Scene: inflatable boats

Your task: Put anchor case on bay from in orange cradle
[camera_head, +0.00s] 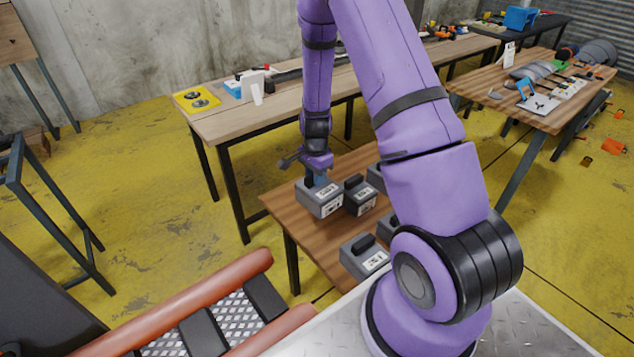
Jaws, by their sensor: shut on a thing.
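My gripper (318,176) points down and is shut on the top of a grey case (321,201) with a white label. The case is at the left part of a low wooden table; I cannot tell whether it touches the tabletop. Beside it stands a darker grey case (360,196) with a black handle. Another grey case (364,258) with a black handle sits nearer the front. More cases are partly hidden behind my purple arm. The labels are too small to read, so I cannot tell which is the anchor case. An orange-red tube frame (190,303), possibly the orange cradle, lies at lower left.
The low wooden table (302,236) has bare wood at its front left. Dark bars (266,296) cross metal plate inside the orange-red frame. A long workbench (232,124) stands behind, and a cluttered table (540,118) at right. Yellow floor (150,190) is open at left.

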